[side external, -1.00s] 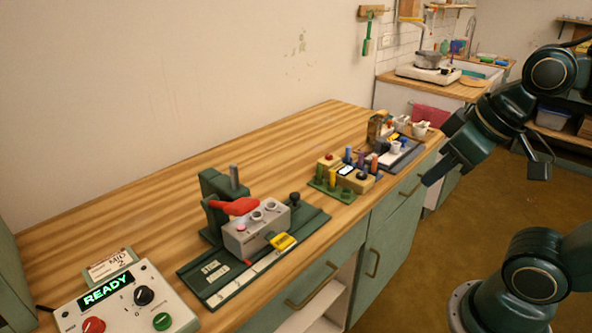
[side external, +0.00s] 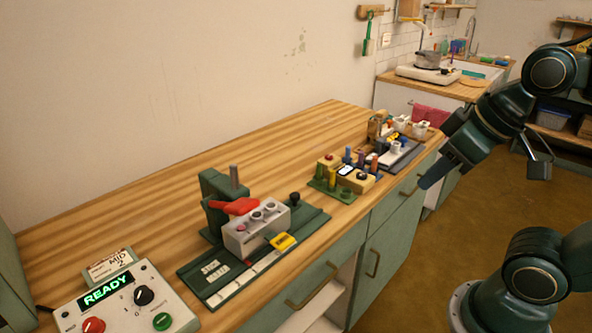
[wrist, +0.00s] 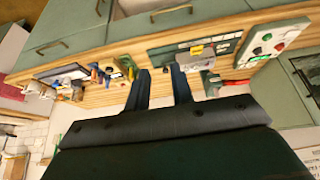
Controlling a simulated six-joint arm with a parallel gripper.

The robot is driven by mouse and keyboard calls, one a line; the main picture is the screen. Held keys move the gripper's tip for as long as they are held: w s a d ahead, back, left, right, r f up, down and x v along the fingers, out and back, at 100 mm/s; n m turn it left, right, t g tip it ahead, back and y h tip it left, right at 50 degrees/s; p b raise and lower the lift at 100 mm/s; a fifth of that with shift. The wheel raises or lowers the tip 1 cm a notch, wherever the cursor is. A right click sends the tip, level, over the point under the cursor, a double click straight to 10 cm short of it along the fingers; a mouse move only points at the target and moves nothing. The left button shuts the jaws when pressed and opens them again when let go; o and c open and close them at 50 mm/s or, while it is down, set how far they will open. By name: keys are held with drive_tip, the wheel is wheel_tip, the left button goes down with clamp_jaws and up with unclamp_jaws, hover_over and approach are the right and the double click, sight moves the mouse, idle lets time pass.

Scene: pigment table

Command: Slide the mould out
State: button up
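The mould (side external: 257,226) is a light grey block with several round holes in its top. It sits on the green stick maker base (side external: 224,286), below a red lever (side external: 234,206) and in front of a green upright press. A yellow tab (side external: 283,241) is at its front right. The stick maker also shows in the wrist view (wrist: 190,49). My gripper (side external: 428,184) is out to the right of the counter edge, well apart from the mould. In the wrist view its two fingers (wrist: 160,76) are spread with nothing between them.
A control box (side external: 130,299) with a READY display, a red button, a green button and a black knob stands at the front left. A green tray of coloured sticks (side external: 333,192) and a dark tray (side external: 400,156) stand farther back. The wooden counter (side external: 150,210) behind is clear.

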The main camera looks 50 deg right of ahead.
drive_tip(key=o, duration=0.3)
drive_tip(key=shift+w+r, duration=0.1)
drive_tip(key=shift+w, duration=0.1)
drive_tip(key=shift+o, duration=0.6)
drive_tip(key=shift+w+r, duration=0.1)
drive_tip(key=shift+w, duration=0.15)
drive_tip(key=n+g, duration=0.6)
drive_tip(key=n, duration=0.3)
hover_over(295, 194)
wheel_tip(295, 194, down, 6)
drive_tip(key=shift+f, duration=0.3)
wheel_tip(295, 194, down, 13)
drive_tip(key=shift+f, duration=0.2)
